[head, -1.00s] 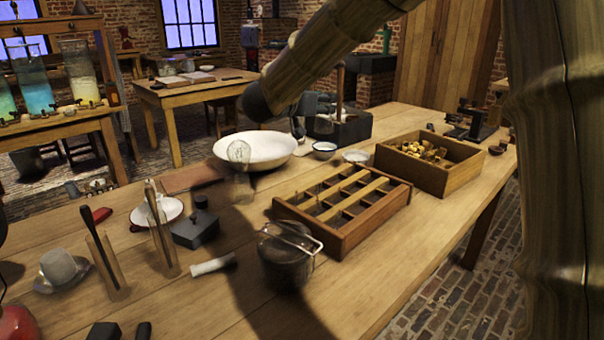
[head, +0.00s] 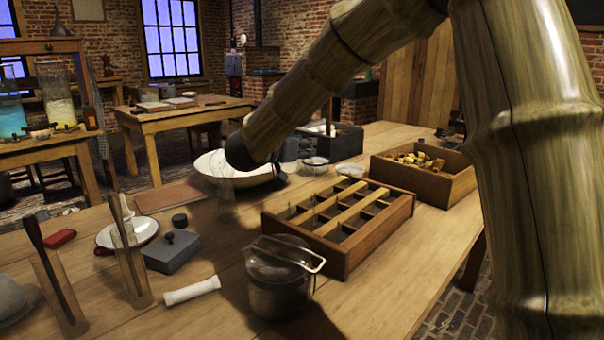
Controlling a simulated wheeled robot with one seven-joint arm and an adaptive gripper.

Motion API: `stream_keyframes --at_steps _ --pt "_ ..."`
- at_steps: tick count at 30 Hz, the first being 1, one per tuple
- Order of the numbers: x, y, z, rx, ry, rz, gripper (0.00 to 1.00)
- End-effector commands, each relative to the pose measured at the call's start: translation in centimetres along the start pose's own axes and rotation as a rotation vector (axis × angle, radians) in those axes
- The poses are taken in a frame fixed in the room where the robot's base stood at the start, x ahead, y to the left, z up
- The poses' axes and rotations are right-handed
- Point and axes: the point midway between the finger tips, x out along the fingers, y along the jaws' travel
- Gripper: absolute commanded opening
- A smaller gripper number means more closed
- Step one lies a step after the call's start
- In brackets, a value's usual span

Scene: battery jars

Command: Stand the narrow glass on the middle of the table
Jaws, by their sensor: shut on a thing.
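My gripper (head: 287,157) shows only in part as dark grey pieces behind my forearm, beyond the white bowl's right side. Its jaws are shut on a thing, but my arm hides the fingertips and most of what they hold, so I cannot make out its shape. A clear glass vessel (head: 228,205) stands upright on the table (head: 395,290) in front of the white bowl, faint and see-through. Two tall clear glasses, one (head: 132,270) nearer the middle and one (head: 58,295) at the left, each have a dark rod leaning in them.
The right front is bare.

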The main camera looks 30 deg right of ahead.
Motion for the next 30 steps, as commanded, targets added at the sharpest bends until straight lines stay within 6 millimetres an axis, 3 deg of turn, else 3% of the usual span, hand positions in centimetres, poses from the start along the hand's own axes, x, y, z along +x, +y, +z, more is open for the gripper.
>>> stream_keyframes --at_steps 5,13,26,27,30 --pt "0.2 -0.1 1.2 -0.001 0.001 -0.001 0.00" --pt "0.9 -0.1 4.9 -0.001 0.001 -0.001 0.00" --pt "1.0 -0.1 5.3 0.000 0.001 -0.001 0.00" --pt "1.1 -0.1 5.4 0.000 0.001 -0.001 0.38" --pt "1.1 -0.1 5.4 0.000 0.001 -0.001 0.56"
